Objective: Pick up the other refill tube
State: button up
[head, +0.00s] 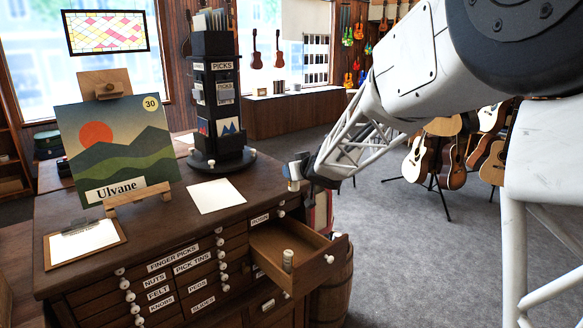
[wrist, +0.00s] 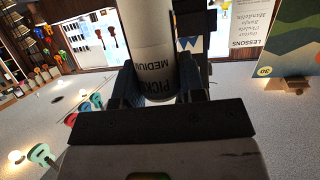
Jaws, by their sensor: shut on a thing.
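My gripper (head: 299,172) is raised above the cabinet's right edge, over the back of an open drawer. It is shut on a pale refill tube (wrist: 148,45), which shows large between the fingers in the wrist view, with the words PICKS and MEDIUM upside down there. In the head view the held tube (head: 293,171) shows only in part.
The cabinet top carries a rotating picks rack (head: 216,100), a white sheet (head: 216,196), a clipboard (head: 83,243) and a painting on an easel (head: 115,150). A barrel (head: 335,285) stands right of the drawer. Guitars on stands (head: 455,150) are farther right; the carpet between is clear.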

jog(key=shift+s+d, duration=0.2)
jog(key=shift+s, duration=0.5)
dwell(0.3)
